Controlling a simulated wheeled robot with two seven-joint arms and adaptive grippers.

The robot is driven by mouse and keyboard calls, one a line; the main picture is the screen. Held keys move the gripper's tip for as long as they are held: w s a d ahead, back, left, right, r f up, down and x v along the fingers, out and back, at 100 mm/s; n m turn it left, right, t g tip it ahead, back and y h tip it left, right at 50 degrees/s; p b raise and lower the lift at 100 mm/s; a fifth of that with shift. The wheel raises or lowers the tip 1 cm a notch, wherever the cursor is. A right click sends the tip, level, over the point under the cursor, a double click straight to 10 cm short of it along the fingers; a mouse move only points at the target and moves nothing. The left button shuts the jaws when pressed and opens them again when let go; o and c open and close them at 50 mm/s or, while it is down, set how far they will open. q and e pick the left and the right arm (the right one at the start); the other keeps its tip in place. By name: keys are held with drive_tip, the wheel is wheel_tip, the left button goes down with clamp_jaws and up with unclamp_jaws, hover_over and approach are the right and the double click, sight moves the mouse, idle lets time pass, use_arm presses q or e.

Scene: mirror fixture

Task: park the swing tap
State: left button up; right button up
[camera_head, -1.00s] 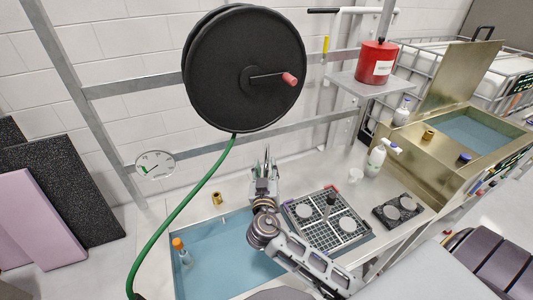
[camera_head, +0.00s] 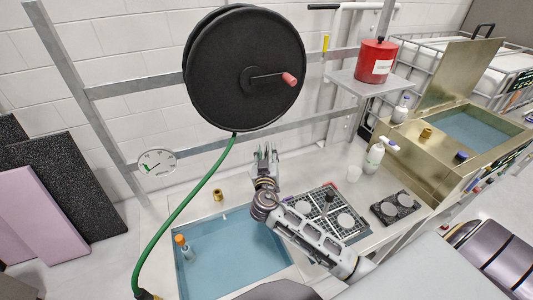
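A blue-lined basin (camera_head: 228,262) is sunk in the worktop at the lower middle. A small brass fitting (camera_head: 218,195) stands on its back rim, with a short pale piece at the basin edge just below it. I cannot tell whether this is the swing tap, and no other tap shows clearly. My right gripper (camera_head: 267,152) is behind the basin's back right corner, pointing toward the wall. Its fingers look apart with nothing between them. It is well to the right of the brass fitting. My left gripper is out of view.
A black reel (camera_head: 222,80) with a green hose (camera_head: 178,215) hangs over the worktop. A gridded tray (camera_head: 345,232), black block (camera_head: 396,207) and white spray bottle (camera_head: 375,158) are to the right.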

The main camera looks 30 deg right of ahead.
drive_tip(key=shift+c, duration=0.2)
clamp_jaws()
